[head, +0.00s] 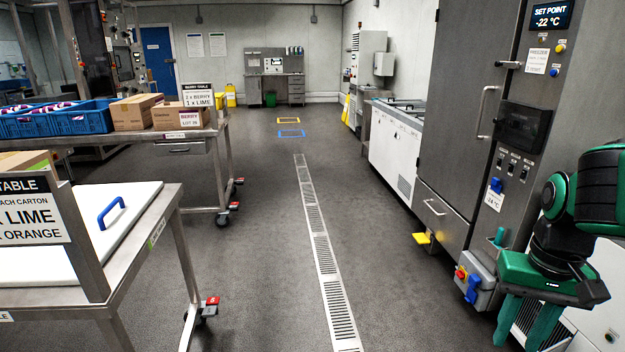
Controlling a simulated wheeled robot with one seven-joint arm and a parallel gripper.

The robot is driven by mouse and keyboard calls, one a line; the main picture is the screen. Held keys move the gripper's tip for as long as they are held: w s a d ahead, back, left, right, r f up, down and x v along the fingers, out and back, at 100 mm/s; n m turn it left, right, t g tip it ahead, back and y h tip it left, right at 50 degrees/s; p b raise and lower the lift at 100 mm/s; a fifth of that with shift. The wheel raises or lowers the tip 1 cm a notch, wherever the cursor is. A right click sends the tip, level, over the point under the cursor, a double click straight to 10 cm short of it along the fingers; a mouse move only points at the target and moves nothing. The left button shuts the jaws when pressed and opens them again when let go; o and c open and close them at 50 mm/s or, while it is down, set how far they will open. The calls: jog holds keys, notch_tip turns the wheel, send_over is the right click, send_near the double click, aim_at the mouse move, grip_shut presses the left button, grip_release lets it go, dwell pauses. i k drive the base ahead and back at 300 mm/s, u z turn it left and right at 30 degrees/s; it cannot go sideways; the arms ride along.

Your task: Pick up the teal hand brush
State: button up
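My gripper (525,333) hangs at the lower right, pointing down. Its two green fingers are apart with nothing visible between them. A small teal upright piece (499,236) shows just left of my gripper, by the grey control box at the freezer's side. It may be part of the teal hand brush, but it is too small to tell. No other brush shape is clear in the head view.
A table with a white lidded top (130,205) and blue handle stands front left. Behind it, a wheeled table (185,134) bears blue crates and cartons. A tall freezer (450,120) stands right. The aisle with the floor drain (320,245) is clear.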

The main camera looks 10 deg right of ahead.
aim_at(497, 241)
jog(key=u, duration=0.05)
jog(key=i, duration=2.35)
jog(key=z, duration=1.35)
jog(key=i, duration=1.05)
jog(key=z, duration=0.65)
